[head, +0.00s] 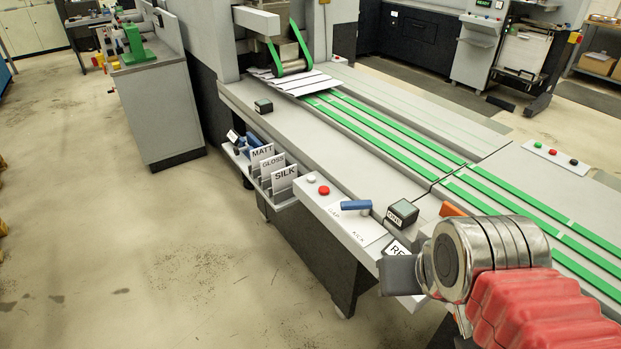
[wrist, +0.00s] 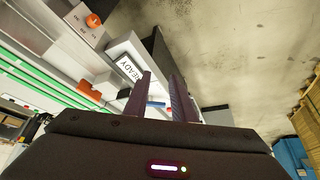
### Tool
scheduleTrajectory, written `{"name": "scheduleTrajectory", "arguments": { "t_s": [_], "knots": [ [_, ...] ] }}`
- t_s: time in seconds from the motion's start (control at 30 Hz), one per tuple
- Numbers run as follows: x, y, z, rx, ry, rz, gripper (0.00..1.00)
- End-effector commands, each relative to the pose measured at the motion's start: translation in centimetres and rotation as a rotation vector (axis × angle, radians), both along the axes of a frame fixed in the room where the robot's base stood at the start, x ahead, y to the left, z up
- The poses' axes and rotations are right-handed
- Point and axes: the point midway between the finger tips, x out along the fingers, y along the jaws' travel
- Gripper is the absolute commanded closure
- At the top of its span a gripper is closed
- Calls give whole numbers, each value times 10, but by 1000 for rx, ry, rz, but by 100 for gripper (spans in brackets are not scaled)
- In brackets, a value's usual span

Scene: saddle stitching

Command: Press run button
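The run button cannot be singled out, as no button label is readable. A small panel (head: 350,222) on the machine's near edge carries a white button (head: 311,178), a red button (head: 323,189) and a blue lever (head: 356,205). A second panel (head: 541,155) at right carries green, red and black buttons. My gripper (wrist: 161,80) shows in the wrist view with two dark fingers apart and nothing between them. A READY sign (wrist: 130,70) appears just left of the fingertips. In the head view my arm covers the lower right, and the fingers cannot be made out.
Green belts (head: 385,138) run along the machine bed, with paper sheets (head: 295,82) at the far end. A rack labelled MATT, GLOSS and SILK (head: 272,172) hangs on the near side. An orange knob (wrist: 93,20) shows in the wrist view. Floor (head: 130,250) at left is clear.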

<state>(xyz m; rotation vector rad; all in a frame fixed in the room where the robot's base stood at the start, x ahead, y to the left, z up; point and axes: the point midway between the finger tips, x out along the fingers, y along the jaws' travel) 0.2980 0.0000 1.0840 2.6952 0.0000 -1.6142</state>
Motion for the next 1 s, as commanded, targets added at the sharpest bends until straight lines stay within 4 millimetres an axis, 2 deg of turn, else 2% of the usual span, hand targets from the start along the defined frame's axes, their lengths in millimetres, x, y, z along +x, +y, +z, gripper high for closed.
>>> {"name": "scheduleTrajectory", "arguments": {
  "t_s": [0.33,1.0],
  "knots": [
    [0,0,0,0,0,0,100],
    [0,0,0,0,0,0,100]
  ]
}}
